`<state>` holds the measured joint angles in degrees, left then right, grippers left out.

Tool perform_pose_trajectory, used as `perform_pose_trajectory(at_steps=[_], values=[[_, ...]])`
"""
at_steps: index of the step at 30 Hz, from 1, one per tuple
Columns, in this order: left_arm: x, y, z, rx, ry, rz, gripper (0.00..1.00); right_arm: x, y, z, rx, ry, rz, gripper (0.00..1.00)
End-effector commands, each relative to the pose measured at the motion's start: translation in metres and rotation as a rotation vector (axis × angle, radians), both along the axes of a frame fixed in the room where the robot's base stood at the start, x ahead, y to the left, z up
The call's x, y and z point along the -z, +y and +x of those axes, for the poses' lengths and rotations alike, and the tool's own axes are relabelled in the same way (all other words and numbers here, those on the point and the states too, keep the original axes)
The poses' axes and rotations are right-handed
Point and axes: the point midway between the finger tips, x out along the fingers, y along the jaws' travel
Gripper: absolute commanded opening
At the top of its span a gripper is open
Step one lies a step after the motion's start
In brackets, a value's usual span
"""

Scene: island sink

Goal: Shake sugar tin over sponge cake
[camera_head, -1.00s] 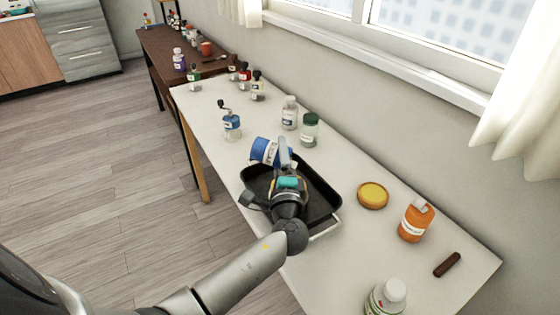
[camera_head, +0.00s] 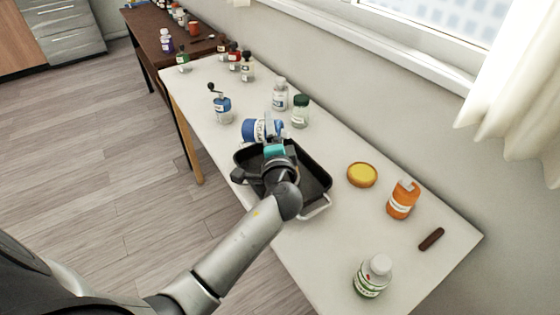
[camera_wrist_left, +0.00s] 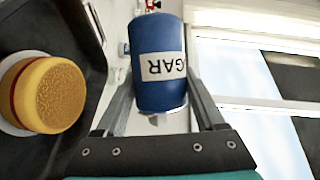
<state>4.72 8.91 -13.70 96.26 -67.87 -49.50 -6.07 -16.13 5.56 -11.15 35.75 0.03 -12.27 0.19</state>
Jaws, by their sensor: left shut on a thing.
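The blue sugar tin (camera_head: 249,131) with a white label lies tipped on its side above the far end of the black tray (camera_head: 315,181). My left gripper (camera_head: 270,129) is shut on it. In the wrist view the sugar tin (camera_wrist_left: 158,88) sits between the two fingers, its label upside down. A round yellow sponge cake (camera_wrist_left: 48,92) with a red band rests on a white base inside the black tray, beside the tin in that view. In the head view my gripper and arm hide the cake. My right gripper is not in view.

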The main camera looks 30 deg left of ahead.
Motion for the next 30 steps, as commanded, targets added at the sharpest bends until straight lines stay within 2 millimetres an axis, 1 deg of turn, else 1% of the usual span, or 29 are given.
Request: perform_pose_trajectory(at_steps=[1,4,8,19,21,24,30], values=[[-0.01,0.0,0.0,-0.001,-0.013,-0.062,0.09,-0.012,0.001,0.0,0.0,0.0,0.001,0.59],[-0.012,0.0,0.0,0.0,-0.03,-0.149,0.09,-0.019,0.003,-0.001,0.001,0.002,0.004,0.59],[-0.011,0.0,0.0,0.0,-0.039,-0.194,0.09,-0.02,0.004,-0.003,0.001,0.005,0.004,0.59],[-0.01,0.0,0.0,0.0,-0.039,-0.194,0.09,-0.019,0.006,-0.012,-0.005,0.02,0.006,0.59],[-0.02,0.0,0.0,-0.001,-0.058,-0.29,0.09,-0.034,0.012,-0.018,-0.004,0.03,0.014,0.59],[-0.026,0.0,0.0,-0.001,-0.082,-0.409,0.09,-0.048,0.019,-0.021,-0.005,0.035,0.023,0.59],[-0.034,0.0,0.0,0.0,-0.124,-0.623,0.09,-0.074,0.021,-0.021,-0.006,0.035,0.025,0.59]])
